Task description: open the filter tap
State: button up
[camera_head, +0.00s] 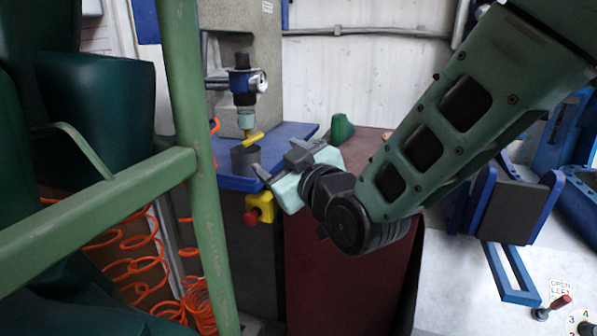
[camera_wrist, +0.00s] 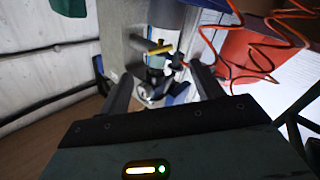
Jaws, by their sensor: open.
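The filter unit (camera_head: 243,88) hangs at the grey machine column, with a black top, a round gauge and a pale bowl. The tap's yellow lever (camera_head: 253,138) sits at the bottom of the bowl, slanting up to the right. In the wrist view, which is turned roughly upside down, the yellow lever (camera_wrist: 160,49) shows ahead between the fingers. My gripper (camera_head: 271,163) is open and empty, to the right of the lever and slightly below it in the head view. Its two fingers (camera_wrist: 160,70) show apart in the wrist view, and the lever appears beyond their tips, not touched.
A dark grey cup (camera_head: 245,162) stands under the tap on the blue bench top (camera_head: 232,183). A red knob on a yellow box (camera_head: 260,207) is at the bench front. Orange coiled hoses (camera_head: 135,250) hang left. A green object (camera_head: 342,129) stands behind my gripper.

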jog(key=v, duration=0.6)
jog(key=shift+w, duration=0.1)
jog(key=m+p, duration=0.3)
jog(key=m, duration=3.3)
send_near(254, 139)
jog(key=x, duration=0.9)
jog(key=shift+c, duration=0.3)
